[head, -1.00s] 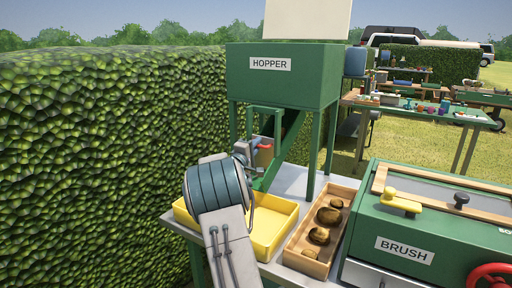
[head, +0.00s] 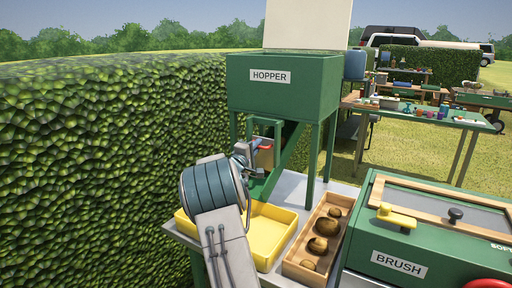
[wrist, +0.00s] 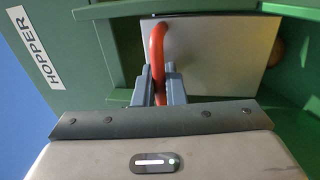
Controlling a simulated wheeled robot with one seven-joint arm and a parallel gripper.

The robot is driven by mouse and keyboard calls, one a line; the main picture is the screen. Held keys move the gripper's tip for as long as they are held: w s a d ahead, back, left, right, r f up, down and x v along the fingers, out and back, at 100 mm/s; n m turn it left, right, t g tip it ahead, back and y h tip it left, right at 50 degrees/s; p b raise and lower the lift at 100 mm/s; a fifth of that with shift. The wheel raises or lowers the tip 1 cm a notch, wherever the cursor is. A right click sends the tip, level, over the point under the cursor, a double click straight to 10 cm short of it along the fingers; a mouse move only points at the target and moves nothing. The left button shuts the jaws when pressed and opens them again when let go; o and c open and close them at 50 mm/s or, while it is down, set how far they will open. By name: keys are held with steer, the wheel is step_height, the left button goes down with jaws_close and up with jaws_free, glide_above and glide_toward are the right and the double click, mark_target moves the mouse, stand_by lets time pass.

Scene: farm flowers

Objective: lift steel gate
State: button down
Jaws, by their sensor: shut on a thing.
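The steel gate is a flat grey plate (wrist: 215,55) with a red-orange bar handle (wrist: 157,45), set in the green chute frame below the hopper (head: 284,85). My gripper (wrist: 159,75) is shut on the handle, one finger on each side of it. In the head view my gripper (head: 250,152) reaches the gate from the left, and only a small part of the red handle (head: 262,148) shows. The gate's lower edge is hard to make out there.
A yellow tray (head: 284,212) sits under the chute. Beside it is a wooden tray (head: 298,247) with several brown potatoes, then the green brush machine (head: 440,215). A hedge (head: 90,170) is close on the left. Tables of goods (head: 440,116) stand behind right.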

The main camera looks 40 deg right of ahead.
step_height(320, 180, up, 6)
steer(key=p, duration=0.4)
steer(key=shift+f+p, duration=0.25)
steer(key=shift+p, duration=0.05)
steer(key=shift+f, duration=0.1)
steer(key=c, duration=1.9)
jaws_free()
steer(key=v, duration=1.4)
steer(key=shift+s+d+b, duration=0.1)
steer(key=shift+b, duration=0.3)
